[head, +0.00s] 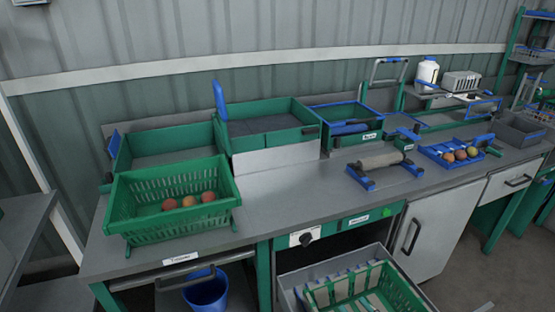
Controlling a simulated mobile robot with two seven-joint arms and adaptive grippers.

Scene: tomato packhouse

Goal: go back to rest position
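Neither of my grippers shows in the head view, and no part of my arms can be made out. A grey workbench (290,205) runs across the view. A green slatted crate (165,225) stands on its left part with several red-orange tomatoes (190,201) inside. A blue tray (440,158) on the right part of the bench holds several round fruits (460,155), red to yellow-green.
Green bins (262,112) line the back of the bench. A roller on blue feet (380,160) stands at its middle right. Below, an open drawer (290,290) holds a green crate (400,295) and sticks out in front. A blue bucket (206,290) stands underneath. The middle benchtop is clear.

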